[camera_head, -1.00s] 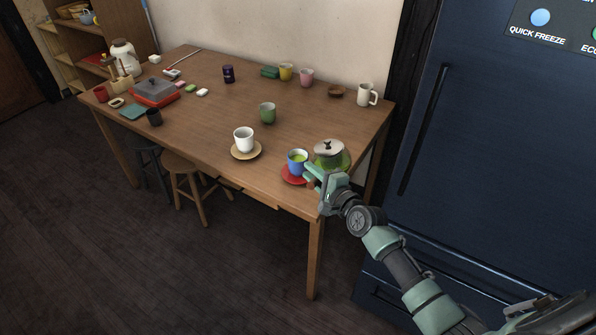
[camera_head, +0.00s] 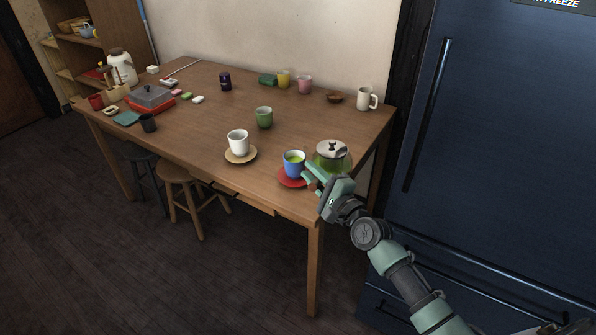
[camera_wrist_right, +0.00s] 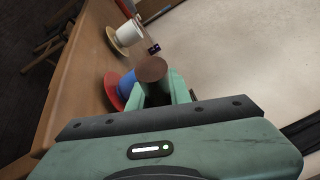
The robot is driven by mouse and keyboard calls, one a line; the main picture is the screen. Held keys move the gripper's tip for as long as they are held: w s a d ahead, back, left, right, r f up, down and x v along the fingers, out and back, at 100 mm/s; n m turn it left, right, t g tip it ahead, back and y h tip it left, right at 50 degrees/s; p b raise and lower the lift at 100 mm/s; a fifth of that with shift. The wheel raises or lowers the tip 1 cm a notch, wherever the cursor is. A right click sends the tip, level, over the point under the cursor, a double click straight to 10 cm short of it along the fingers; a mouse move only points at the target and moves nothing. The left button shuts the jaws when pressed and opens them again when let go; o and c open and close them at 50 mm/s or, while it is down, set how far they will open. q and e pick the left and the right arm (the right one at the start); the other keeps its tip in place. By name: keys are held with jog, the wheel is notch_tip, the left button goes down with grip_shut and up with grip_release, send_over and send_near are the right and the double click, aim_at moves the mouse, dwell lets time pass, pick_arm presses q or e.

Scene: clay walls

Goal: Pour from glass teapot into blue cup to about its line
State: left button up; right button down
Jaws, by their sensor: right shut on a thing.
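The glass teapot (camera_head: 333,158) has a pale lid with a dark knob and green liquid inside. It looks about upright at the table's right front, and I cannot tell if it touches the table. My right gripper (camera_head: 312,172) is shut on its handle; the handle's brown end (camera_wrist_right: 152,68) shows between the fingers in the wrist view. The blue cup (camera_head: 293,167) stands upright on a red saucer (camera_head: 287,181), just left of the gripper, with yellow-green liquid inside. It is partly hidden in the wrist view (camera_wrist_right: 126,84). Its line is not discernible. My left gripper is not in view.
A white cup (camera_head: 238,143) on a tan saucer (camera_head: 240,158) stands left of the blue cup. A green cup (camera_head: 264,118) is behind. A pale mug (camera_head: 366,99) stands at the back right. The dark blue fridge (camera_head: 490,140) is close on the right.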

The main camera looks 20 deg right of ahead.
pick_arm(q)
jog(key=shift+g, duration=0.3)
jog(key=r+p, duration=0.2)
jog(key=p, duration=0.2)
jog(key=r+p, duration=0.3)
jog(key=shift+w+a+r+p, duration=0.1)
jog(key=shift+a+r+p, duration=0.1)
jog(key=shift+p, duration=0.15)
pick_arm(e)
notch_tip(320, 180, up, 7)
jog(key=shift+w+a, duration=0.2)
jog(key=shift+a, duration=0.25)
